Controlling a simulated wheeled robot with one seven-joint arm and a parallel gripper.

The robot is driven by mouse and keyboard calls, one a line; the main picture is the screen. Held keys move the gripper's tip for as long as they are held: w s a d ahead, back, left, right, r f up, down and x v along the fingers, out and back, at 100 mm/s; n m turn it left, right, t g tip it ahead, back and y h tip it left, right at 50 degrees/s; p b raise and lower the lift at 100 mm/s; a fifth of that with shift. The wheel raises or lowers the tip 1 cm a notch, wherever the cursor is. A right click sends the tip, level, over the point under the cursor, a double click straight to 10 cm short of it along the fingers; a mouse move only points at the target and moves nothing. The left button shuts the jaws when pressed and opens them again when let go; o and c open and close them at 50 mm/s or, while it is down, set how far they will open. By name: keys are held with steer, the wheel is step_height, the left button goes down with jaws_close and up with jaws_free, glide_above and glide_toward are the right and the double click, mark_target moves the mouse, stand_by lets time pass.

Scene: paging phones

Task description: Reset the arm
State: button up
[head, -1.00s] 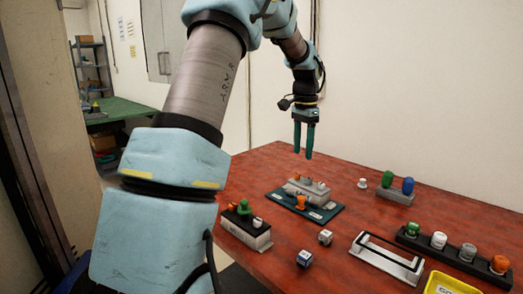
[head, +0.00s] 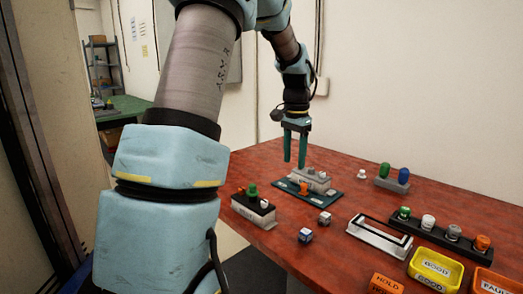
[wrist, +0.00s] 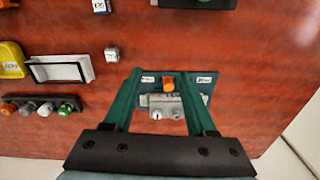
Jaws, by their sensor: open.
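My gripper (head: 295,148) hangs pointing down above the far part of the red-brown table (head: 350,222). Its two green fingers are apart with nothing between them. In the wrist view my gripper (wrist: 160,85) spans a grey block (wrist: 172,108) that lies below on a dark mat with an orange piece (wrist: 170,84). In the head view the grey block (head: 312,180) stands on the dark mat (head: 306,192), just below and right of the fingertips. The gripper appears clear of it.
Two small cubes (head: 305,235) lie nearby. A white-framed holder (head: 378,236), a dark rack of pegs (head: 436,236), and yellow (head: 436,268) and orange bins fill the right. A wall rises behind.

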steer(key=s+a+f+n, duration=0.3)
steer(key=s+a+n, duration=0.1)
steer(key=s+a, duration=0.4)
steer(key=s+a+f+n+t, duration=0.1)
steer(key=s+a+f+n, duration=0.2)
steer(key=s+a+n, duration=0.2)
steer(key=s+a, duration=0.3)
steer(key=s, duration=0.3)
steer(key=shift+f, duration=0.35)
